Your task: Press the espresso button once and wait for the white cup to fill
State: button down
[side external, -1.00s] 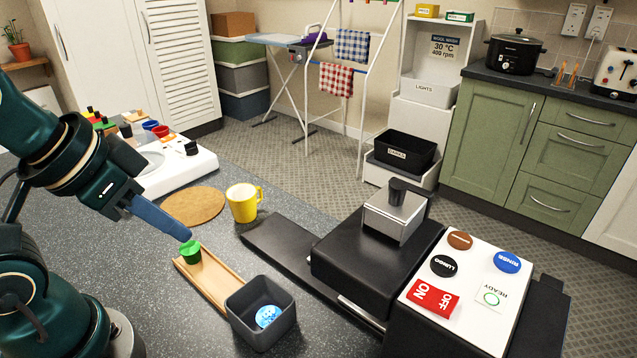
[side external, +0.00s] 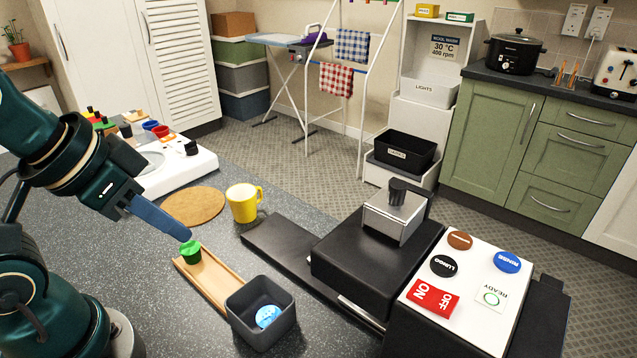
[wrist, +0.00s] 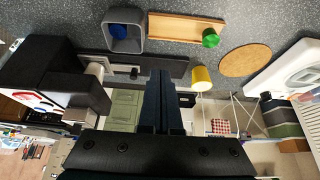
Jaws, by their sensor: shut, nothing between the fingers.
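The coffee machine (side external: 365,268) stands at the right, black with a white top panel (side external: 490,335). The panel has a brown button (side external: 460,240) whose label I cannot read, a black LUNGO button (side external: 444,266), a blue RINSE button (side external: 507,262), a red ON/OFF switch (side external: 432,299) and a READY light (side external: 491,298). I see no white cup; a yellow mug (side external: 243,203) stands left of the machine, and it shows in the wrist view (wrist: 202,79). My gripper (side external: 185,236) is shut and empty at the left, away from the buttons.
A wooden tray (side external: 212,281) holds a green piece (side external: 190,253) near my fingertips in the side view. A dark grey bin (side external: 247,325) contains a blue item (side external: 267,316). A round cork mat (side external: 194,206) lies behind. Bare counter lies at the front left.

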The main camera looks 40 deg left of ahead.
jog(key=w+d+r+m+t+h, duration=0.1)
jog(key=w+d+r+m+t, duration=0.2)
jog(key=w+r, duration=0.5)
jog(key=w+d+r+m+t, duration=0.1)
jog(key=w+d+r+m, duration=0.2)
jog(key=w+r+m, duration=0.35)
jog(key=m+g+h, duration=0.1)
jog(key=m+h, duration=0.2)
jog(key=m, duration=0.1)
send_over(451, 241)
notch_tip(451, 241, down, 4)
jog(key=r, duration=0.1)
jog(key=shift+f, duration=0.25)
jog(key=shift+f, duration=0.15)
jog(key=shift+f, duration=4.25)
